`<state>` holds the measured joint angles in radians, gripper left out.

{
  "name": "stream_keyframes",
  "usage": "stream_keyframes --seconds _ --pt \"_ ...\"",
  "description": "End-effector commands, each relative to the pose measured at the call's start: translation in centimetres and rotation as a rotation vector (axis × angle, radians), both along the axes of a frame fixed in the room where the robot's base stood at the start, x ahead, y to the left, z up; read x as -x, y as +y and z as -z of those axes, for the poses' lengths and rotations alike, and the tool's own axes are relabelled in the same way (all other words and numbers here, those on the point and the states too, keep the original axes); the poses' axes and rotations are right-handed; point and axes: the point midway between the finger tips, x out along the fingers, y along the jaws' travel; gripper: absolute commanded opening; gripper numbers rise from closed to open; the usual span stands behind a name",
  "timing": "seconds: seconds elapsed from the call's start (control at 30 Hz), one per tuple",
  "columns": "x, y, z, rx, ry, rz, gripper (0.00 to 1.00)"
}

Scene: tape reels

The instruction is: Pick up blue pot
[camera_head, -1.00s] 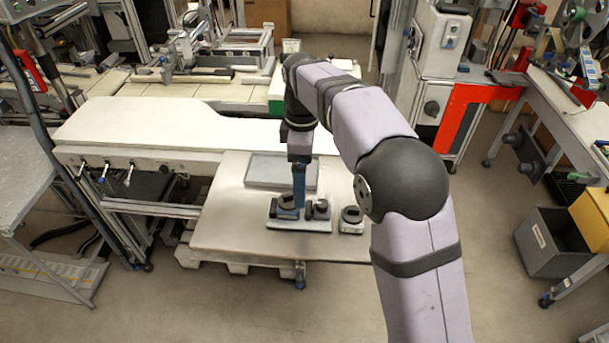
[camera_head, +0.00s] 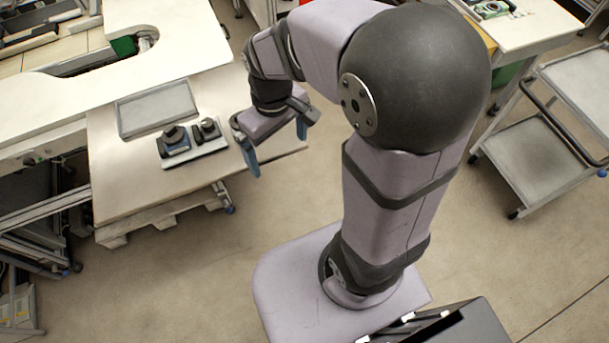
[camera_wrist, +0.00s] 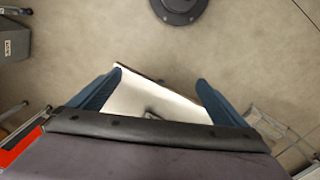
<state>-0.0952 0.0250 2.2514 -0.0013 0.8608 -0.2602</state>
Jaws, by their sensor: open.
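The blue pot (camera_head: 175,140), with a dark round top, stands on a pale plate (camera_head: 211,146) on the table. A dark pot (camera_head: 208,128) stands right of it on the same plate. My gripper (camera_head: 276,142) is open, to the right of the plate by the table's right side, apart from the blue pot. In the wrist view the two blue fingers of my gripper (camera_wrist: 159,77) are spread with nothing held between them. A table corner and a small dark part of something show beyond them; the blue pot cannot be made out there.
A grey shallow tray (camera_head: 158,108) lies behind the pots on the table (camera_head: 125,185). A white bench (camera_head: 110,75) adjoins the table at the back. A metal cart (camera_head: 540,145) stands at the right. Open floor lies in front of the table.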

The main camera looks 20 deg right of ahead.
Motion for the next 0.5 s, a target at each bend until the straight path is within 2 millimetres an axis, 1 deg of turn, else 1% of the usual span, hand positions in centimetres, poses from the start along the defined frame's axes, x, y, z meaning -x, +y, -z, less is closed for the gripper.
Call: stream_keyframes --seconds 0.03,0.1,0.2,0.3,0.43,0.47,0.5 --pt "1.7 -0.8 0.6 0.0 0.001 0.075 0.97" --pt "3.6 -1.6 1.4 0.0 0.002 0.169 0.97" --pt "5.6 -2.3 2.4 0.0 0.003 0.268 0.97" --pt "6.9 -2.7 2.9 0.0 0.003 0.329 0.97" --pt "7.5 -2.9 3.2 -0.001 0.002 0.361 0.97" --pt "7.6 -2.9 3.2 -0.001 0.002 0.363 0.89" --pt "7.6 -2.9 3.3 -0.001 0.003 0.364 0.8"
